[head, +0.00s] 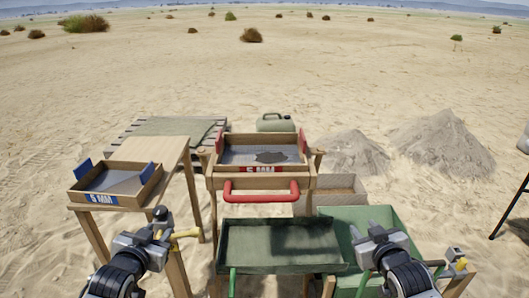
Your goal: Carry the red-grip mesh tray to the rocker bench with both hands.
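The red-grip mesh tray (238,157) is a wooden frame with red side grips and a red "5 MM" label. It sits level on the wooden rocker bench (213,183), which has a red bar handle (261,196) in front. A dark patch of material (271,157) lies on its mesh. My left gripper (162,226) is low at the left, in front of the bench and apart from the tray. My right gripper (365,246) is low at the right, also apart from it. Neither holds the tray; their finger gaps are too small to make out.
A blue-grip mesh tray (90,198) sits on a wooden table (160,150) at the left. A green bin (280,265) stands in front of the bench, with another green container (365,216) beside it. A green jerrycan (274,123) and sand heaps (440,143) are behind.

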